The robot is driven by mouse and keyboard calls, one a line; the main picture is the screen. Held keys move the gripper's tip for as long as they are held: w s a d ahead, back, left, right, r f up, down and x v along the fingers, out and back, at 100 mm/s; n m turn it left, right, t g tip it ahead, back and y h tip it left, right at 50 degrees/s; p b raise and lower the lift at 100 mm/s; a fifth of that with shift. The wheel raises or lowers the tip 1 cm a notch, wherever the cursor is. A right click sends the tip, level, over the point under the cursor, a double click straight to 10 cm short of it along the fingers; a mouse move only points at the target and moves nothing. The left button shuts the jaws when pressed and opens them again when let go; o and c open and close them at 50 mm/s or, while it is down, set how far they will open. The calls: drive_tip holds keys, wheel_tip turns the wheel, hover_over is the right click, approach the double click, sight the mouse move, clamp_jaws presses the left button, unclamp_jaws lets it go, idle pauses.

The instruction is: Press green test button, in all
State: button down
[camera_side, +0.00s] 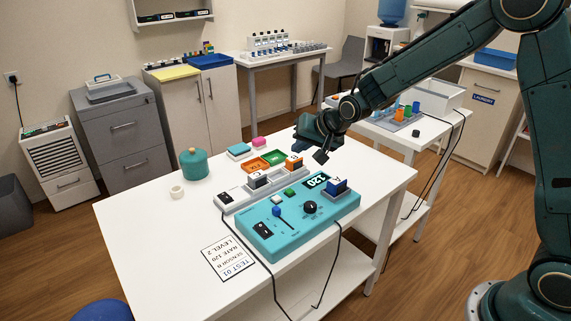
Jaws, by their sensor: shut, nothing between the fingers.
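The teal test box (290,235) lies on the white table. Its green button (289,193) is on the top face, left of the display (317,180), which seems to read 120. A pale button (275,199) is just left of the green one. The box also has a blue lever (277,212), a black knob (310,207), a black switch (263,229) and a blue block (337,187) at its right end. My gripper (321,157) is shut and empty, above and behind the box, apart from the green button.
A grey rack (232,205) with several blocks lies behind the box. Orange (255,165) and green (273,157) trays lie further back. A printed card (228,257) lies front left, a teal jar (194,163) back left. Black cables hang over the table's front edge.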

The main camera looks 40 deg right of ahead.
drive_tip(key=shift+m, duration=0.4)
drive_tip(key=shift+x, duration=2.15)
drive_tip(key=shift+s+f, duration=0.2)
drive_tip(key=shift+f, duration=0.05)
drive_tip(key=shift+f, duration=4.25)
drive_tip(key=shift+f, duration=0.9)
drive_tip(key=shift+r, duration=0.9)
drive_tip(key=shift+r, duration=0.15)
drive_tip(key=shift+r, duration=2.35)
